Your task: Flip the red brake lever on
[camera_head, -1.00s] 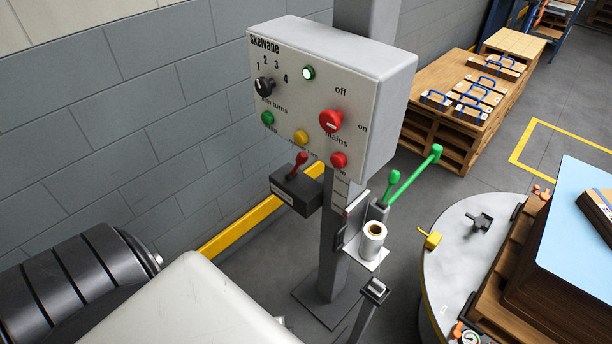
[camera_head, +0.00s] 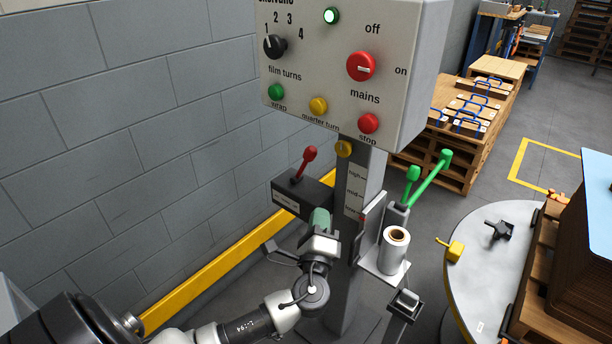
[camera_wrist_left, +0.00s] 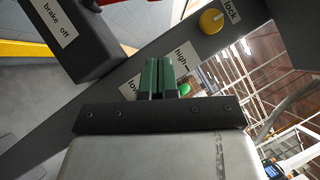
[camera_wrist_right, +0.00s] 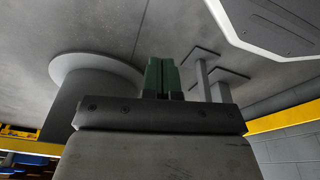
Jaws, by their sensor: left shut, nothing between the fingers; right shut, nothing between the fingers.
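The red brake lever (camera_head: 306,163) stands up from a dark grey box (camera_head: 303,195) fixed to the left of the post, leaning slightly right. The box also shows in the left wrist view (camera_wrist_left: 72,38), with a "brake off" label; the lever itself is out of that view. My left gripper (camera_head: 321,218) is just below and right of the box, close to the post, apart from the lever. Its green fingers (camera_wrist_left: 160,76) are shut and empty. My right gripper (camera_wrist_right: 162,76) shows only in its own wrist view, shut and empty, low over the grey floor.
The control panel (camera_head: 345,85) hangs above the lever. A yellow lock knob (camera_head: 343,149) sits on the post. A bracket with a white roll (camera_head: 394,250) and green handles (camera_head: 430,178) stand to the right. A yellow rail (camera_head: 190,290) runs along the wall.

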